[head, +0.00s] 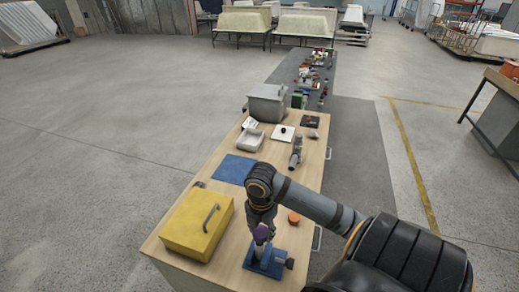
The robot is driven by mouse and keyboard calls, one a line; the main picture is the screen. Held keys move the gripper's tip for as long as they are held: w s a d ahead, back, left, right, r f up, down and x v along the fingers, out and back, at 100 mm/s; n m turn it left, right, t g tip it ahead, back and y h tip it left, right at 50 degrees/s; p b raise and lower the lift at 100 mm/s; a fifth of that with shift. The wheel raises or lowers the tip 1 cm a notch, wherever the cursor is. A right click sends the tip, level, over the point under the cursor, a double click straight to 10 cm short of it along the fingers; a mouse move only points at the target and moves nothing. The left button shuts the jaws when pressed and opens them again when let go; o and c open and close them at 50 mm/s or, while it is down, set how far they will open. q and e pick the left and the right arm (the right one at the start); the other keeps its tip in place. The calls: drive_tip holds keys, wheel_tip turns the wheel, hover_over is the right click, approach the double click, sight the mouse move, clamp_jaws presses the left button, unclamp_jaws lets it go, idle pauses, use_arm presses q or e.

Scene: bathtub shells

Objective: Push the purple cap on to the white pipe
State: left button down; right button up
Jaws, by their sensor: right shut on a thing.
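My right gripper (264,226) comes down over the front part of the wooden table. It is shut on the purple cap (261,233), which shows just below the fingers. The cap is directly above a blue fixture (265,264) with a dark knob on its right side. A small pale upright piece (259,250), likely the white pipe, shows under the cap on the fixture. It is mostly hidden, and I cannot tell whether cap and pipe touch. My left gripper is not in view.
A yellow box with a handle (197,224) stands left of the fixture. An orange round piece (294,218) is close on the right. A blue mat (234,169), a white tray (250,139) and a grey bin (268,103) lie farther back.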

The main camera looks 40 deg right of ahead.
wheel_tip(320, 180, down, 3)
drive_tip(key=shift+w+a+f+b, duration=0.1)
drive_tip(key=shift+w+b, duration=0.05)
drive_tip(key=shift+b, duration=1.1)
drive_tip(key=shift+f+b, duration=0.4)
drive_tip(key=shift+f, duration=0.05)
drive_tip(key=shift+f+b, duration=0.7)
drive_tip(key=shift+f, duration=0.4)
idle(0.4)
drive_tip(key=o, duration=0.9)
drive_tip(key=shift+o, duration=0.4)
